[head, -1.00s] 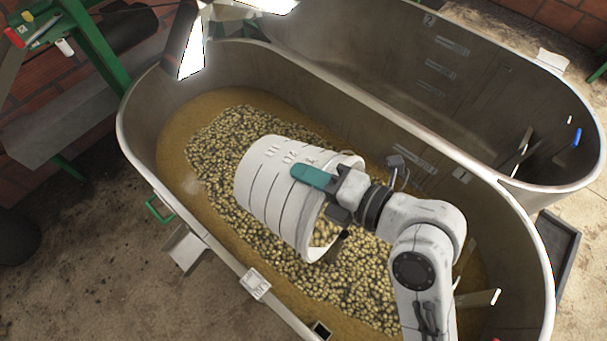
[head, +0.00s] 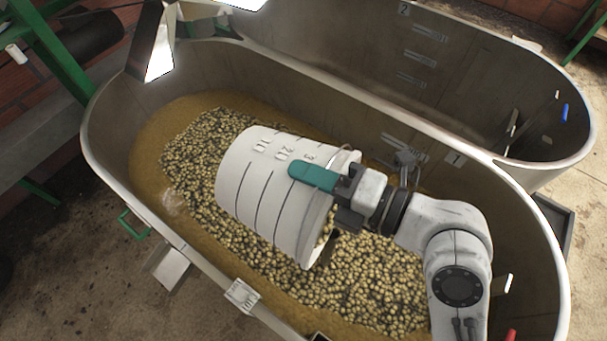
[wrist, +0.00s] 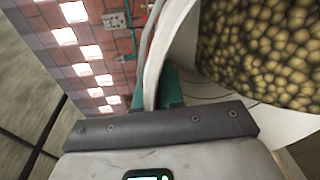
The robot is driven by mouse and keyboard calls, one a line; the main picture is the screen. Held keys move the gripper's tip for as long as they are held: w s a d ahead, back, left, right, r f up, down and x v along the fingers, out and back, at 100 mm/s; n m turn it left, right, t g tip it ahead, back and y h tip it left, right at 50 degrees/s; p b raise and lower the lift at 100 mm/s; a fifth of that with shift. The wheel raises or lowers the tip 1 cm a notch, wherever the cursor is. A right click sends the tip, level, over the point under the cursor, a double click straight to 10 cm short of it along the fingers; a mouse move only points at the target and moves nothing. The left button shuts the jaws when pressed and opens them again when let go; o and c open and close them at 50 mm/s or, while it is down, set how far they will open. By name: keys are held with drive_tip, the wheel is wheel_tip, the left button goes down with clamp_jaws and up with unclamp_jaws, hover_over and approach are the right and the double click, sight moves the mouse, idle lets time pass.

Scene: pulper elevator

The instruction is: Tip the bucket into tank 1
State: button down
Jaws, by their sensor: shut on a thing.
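The white bucket (head: 265,190) with black level marks hangs over the tank marked 1 (head: 500,190), tilted far onto its side with its mouth toward the lower right. My gripper (head: 325,180), with teal fingers, is shut on the bucket's wall near the rim. In the wrist view the bucket's rim (wrist: 158,70) passes between the teal fingers, and many yellowish beans (wrist: 265,50) show inside the bucket. Below it, a mass of similar beans (head: 370,285) lies in brownish liquid in tank 1. I cannot tell whether beans are falling from the mouth.
A second, empty-looking tank marked 2 (head: 400,50) stands behind tank 1. A metal chute (head: 155,40) hangs over the far left end. A green frame (head: 50,50) stands at the left. A small tag (head: 241,295) sits on the near rim.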

drive_tip(key=s+d+f+t+y+b, duration=0.1)
drive_tip(key=s+d+t+y+b, duration=0.1)
drive_tip(key=s+d+y+b, duration=0.3)
drive_tip(key=shift+s+d+f+t+b, duration=0.25)
drive_tip(key=shift+d+t+b, duration=0.15)
drive_tip(key=shift+d+b, duration=1.75)
drive_tip(key=shift+a, duration=0.15)
idle(0.8)
